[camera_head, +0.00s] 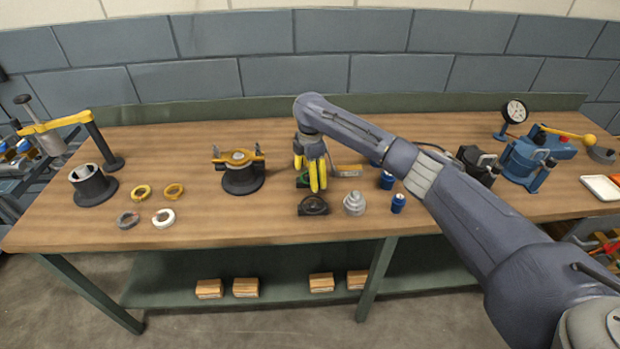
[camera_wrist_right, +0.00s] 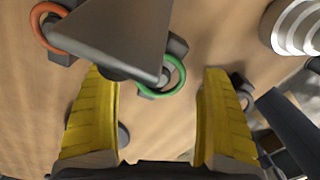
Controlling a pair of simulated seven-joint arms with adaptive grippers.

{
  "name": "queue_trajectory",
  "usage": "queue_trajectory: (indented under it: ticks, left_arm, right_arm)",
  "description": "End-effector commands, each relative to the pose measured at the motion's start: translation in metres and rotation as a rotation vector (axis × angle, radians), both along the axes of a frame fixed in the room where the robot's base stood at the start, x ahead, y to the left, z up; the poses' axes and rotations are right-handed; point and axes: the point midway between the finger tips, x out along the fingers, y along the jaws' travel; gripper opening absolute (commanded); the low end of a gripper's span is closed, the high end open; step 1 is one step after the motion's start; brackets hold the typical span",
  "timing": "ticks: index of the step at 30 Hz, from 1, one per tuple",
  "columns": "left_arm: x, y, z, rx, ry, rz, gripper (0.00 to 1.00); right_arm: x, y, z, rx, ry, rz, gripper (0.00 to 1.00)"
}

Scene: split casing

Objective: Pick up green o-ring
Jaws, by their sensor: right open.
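The green o-ring (camera_wrist_right: 180,76) shows in the right wrist view, upright at a dark block and partly covered by a grey wedge-shaped part (camera_wrist_right: 118,35). In the head view only a bit of green (camera_head: 301,181) shows behind my right gripper (camera_head: 317,186). My right gripper is open, fingers pointing down over the bench. In the wrist view its yellow fingers (camera_wrist_right: 158,88) stand either side of the ring's position, with nothing between them that I can see gripped. My left gripper is not in view.
An orange ring (camera_wrist_right: 48,28) sits in a similar dark holder. A dark part (camera_head: 313,205), a stepped silver piece (camera_head: 354,203) and blue cylinders (camera_head: 398,203) stand close by. Several loose rings (camera_head: 164,218) and a black fixture (camera_head: 242,180) lie left. The bench front centre-left is clear.

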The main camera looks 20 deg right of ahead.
Motion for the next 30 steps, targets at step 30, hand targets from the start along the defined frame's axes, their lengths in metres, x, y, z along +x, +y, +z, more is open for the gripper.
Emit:
queue_trajectory:
  ticks: [30]
  left_arm:
    - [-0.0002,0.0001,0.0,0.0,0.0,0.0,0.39]
  right_arm:
    - [-0.0001,-0.0002,-0.0047,0.0,0.0,0.0,0.5]
